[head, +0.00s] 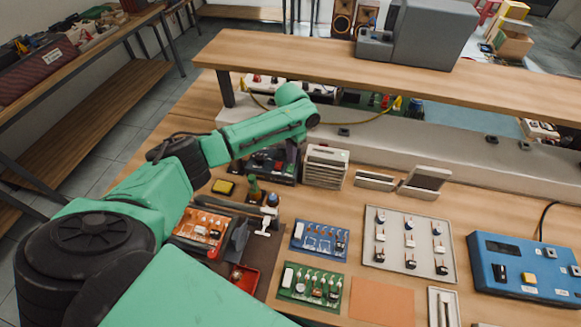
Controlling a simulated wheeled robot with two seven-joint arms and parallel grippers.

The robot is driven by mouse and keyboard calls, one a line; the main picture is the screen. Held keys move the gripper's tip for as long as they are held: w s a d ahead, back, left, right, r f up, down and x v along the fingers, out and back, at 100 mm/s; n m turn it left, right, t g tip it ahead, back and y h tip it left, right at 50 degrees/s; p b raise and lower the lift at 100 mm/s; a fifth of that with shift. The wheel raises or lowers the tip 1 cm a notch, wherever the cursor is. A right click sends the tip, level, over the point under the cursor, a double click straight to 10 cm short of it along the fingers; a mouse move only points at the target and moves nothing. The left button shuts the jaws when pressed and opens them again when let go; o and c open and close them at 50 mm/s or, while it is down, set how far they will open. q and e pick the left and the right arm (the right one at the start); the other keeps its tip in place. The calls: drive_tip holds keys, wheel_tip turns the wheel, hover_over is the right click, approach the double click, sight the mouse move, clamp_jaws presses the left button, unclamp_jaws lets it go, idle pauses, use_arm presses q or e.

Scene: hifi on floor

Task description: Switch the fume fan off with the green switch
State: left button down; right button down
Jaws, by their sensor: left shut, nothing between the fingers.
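My left arm comes in from the left and bends over the back of the bench. Its left gripper (292,168) is shut and empty, small and dark, pointing down near a dark box with red parts; its fingertips are hard to make out. A grey panel (395,256) with rows of small toggle switches lies right of centre. A blue control box (508,246) with a dark display, a black rocker and small buttons is at the right. I cannot make out a clearly green switch or tell which thing is the fume fan. My right gripper is not in view.
A wooden shelf (330,62) spans the back, with a grey machine (428,32) on it. A beige stack of drawers (325,168) stands beside my left gripper. Blue (320,240) and green (311,284) circuit boards lie in front. An orange-brown mat (382,302) is bare.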

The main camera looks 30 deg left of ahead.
use_arm(q)
drive_tip(key=shift+f+b, duration=0.45)
drive_tip(key=shift+f, duration=0.5)
idle(0.3)
wheel_tip(320, 180, up, 7)
drive_tip(key=p, duration=0.8)
drive_tip(key=shift+r, duration=0.15)
